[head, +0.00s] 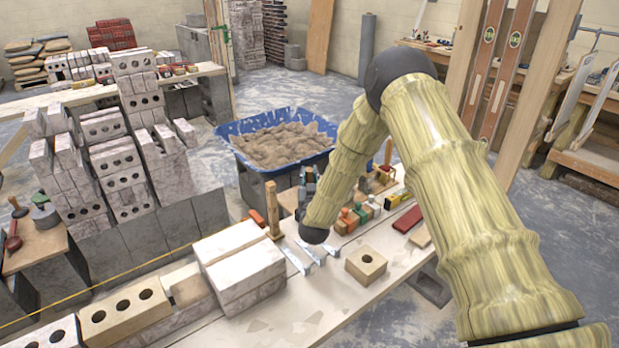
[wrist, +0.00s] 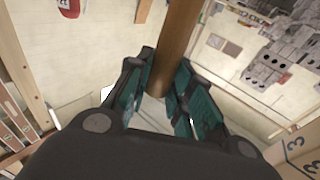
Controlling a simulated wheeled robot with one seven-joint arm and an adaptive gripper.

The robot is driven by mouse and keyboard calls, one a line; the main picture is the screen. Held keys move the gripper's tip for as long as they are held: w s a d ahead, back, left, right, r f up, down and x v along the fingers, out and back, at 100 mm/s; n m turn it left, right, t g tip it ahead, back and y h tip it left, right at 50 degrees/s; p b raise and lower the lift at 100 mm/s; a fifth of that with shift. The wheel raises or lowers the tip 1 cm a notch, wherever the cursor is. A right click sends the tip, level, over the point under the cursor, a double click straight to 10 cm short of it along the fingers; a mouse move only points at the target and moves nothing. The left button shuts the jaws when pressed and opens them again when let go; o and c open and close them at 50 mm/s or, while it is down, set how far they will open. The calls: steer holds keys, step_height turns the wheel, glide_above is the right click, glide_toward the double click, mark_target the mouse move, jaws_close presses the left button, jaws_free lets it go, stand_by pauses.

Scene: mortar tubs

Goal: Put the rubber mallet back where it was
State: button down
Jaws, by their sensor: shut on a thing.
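My gripper (wrist: 165,105) is shut on a brown wooden handle (wrist: 177,45), which I take to be the rubber mallet's. The handle runs up out of the wrist view between the teal finger pads, and no mallet head shows there. In the head view, my gripper (head: 308,183) is a small dark and teal shape over the bench, partly hidden behind my arm. I cannot make out the mallet in that view.
A blue tub of mortar (head: 238,128) stands behind. A side table (head: 38,245) at far left holds tools.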

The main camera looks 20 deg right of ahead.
steer(key=shift+f+b, duration=0.35)
steer(key=shift+f, duration=0.05)
stand_by(0.8)
steer(key=c, duration=1.2)
jaws_free()
steer(key=shift+f, duration=0.1)
